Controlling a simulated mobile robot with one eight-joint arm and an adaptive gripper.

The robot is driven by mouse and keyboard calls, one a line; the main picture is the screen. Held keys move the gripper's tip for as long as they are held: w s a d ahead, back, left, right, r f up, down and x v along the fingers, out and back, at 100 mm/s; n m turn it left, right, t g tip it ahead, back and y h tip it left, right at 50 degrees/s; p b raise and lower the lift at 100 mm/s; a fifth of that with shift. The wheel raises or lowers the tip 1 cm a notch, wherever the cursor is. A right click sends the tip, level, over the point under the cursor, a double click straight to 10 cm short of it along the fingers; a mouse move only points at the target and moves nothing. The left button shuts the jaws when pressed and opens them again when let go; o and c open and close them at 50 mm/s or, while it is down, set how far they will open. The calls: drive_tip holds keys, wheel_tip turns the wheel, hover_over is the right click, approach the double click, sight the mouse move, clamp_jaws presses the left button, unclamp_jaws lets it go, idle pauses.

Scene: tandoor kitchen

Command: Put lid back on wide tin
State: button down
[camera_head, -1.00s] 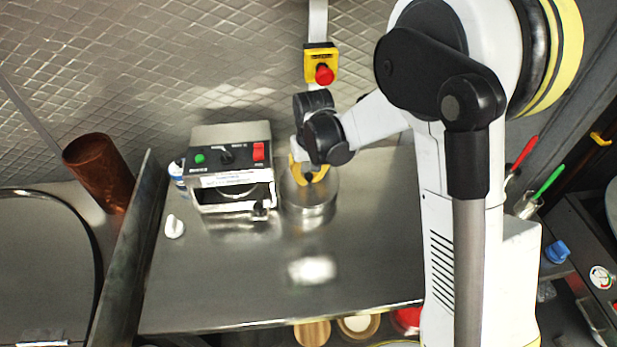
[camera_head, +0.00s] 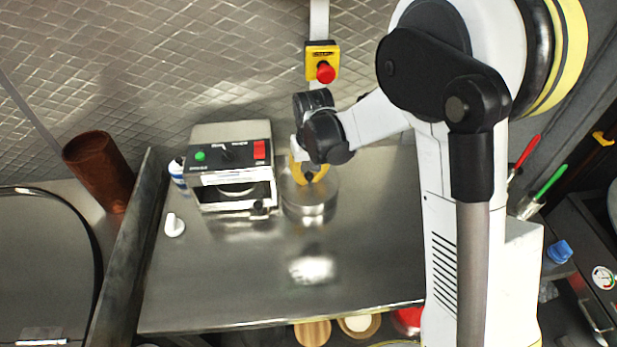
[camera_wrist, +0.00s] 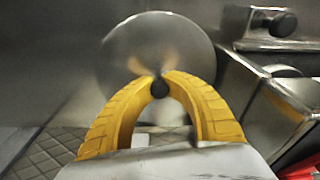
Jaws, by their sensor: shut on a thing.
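The wide tin (camera_head: 312,213) is a round metal tin standing on the steel counter, right of the control box. Its lid (camera_head: 325,185) is a shiny round metal disc lying over the tin's top, and it fills the middle of the wrist view (camera_wrist: 128,45). My gripper (camera_head: 308,178) is right above the lid. In the wrist view my gripper's yellow fingers (camera_wrist: 160,82) are shut on the lid's small dark knob (camera_wrist: 160,89). Whether the lid rests fully on the rim cannot be told, as the wrist view hides the tin's body beneath it.
A metal box with switches (camera_head: 230,168) stands close left of the tin. A white knob-like piece (camera_head: 174,225) lies farther left on the counter (camera_head: 370,250). A copper-coloured cylinder (camera_head: 98,170) stands beyond a dark divider. The counter's front and right are clear.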

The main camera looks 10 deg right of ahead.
drive_tip(key=shift+d+f+b, duration=0.15)
drive_tip(key=shift+f+b, duration=0.15)
drive_tip(key=shift+b, duration=0.25)
idle(1.1)
idle(0.3)
drive_tip(key=c, duration=0.9)
unclamp_jaws()
drive_tip(key=shift+o, duration=0.2)
drive_tip(key=shift+r, duration=0.1)
drive_tip(key=shift+r+p, duration=2.25)
drive_tip(key=shift+r, duration=1.2)
